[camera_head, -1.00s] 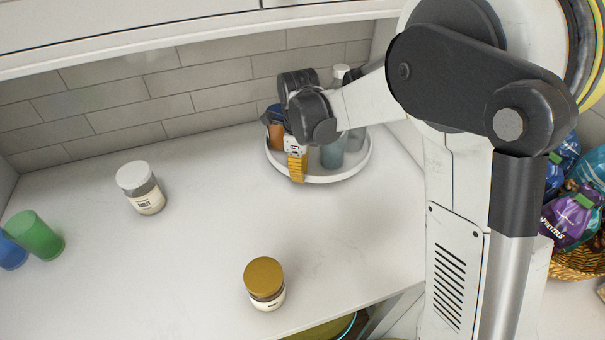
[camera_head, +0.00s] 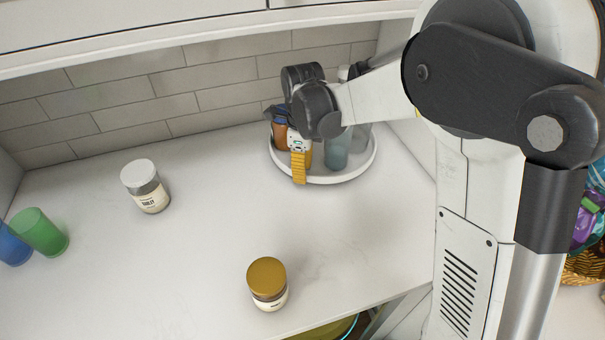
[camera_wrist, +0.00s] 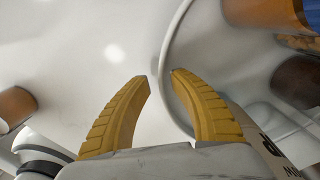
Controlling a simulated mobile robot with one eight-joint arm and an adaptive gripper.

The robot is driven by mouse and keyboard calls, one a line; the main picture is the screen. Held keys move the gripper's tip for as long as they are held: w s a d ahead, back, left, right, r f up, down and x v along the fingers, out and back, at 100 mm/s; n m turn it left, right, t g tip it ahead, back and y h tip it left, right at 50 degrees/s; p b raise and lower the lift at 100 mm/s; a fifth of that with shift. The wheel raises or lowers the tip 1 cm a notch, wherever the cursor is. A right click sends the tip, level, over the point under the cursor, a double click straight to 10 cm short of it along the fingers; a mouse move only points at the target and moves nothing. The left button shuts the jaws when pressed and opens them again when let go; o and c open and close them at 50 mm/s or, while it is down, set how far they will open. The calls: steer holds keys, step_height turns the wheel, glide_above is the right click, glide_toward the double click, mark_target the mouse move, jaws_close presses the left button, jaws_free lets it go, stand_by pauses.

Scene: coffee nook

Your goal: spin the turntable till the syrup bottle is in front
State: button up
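The white turntable (camera_head: 345,179) stands at the back right of the counter. On it are an orange-brown container (camera_head: 280,133), a teal bottle (camera_head: 337,152) and a greyish bottle (camera_head: 361,136). My arm hides part of them, and I cannot tell which is the syrup bottle. My gripper (camera_head: 299,180) points down at the turntable's front left edge. In the wrist view, the yellow fingers of my gripper (camera_wrist: 160,76) are a little apart with nothing held. The turntable rim (camera_wrist: 167,55) passes close to the right fingertip; contact is unclear.
A white-lidded jar (camera_head: 145,186) stands left on the counter and a gold-lidded jar (camera_head: 267,284) near the front edge. Green (camera_head: 40,232) and blue (camera_head: 14,245) cups are at far left. The middle counter is clear. A tiled wall (camera_head: 150,98) stands behind.

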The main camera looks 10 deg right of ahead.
step_height(320, 180, up, 6)
steer(key=shift+r, duration=0.1)
stand_by(0.5)
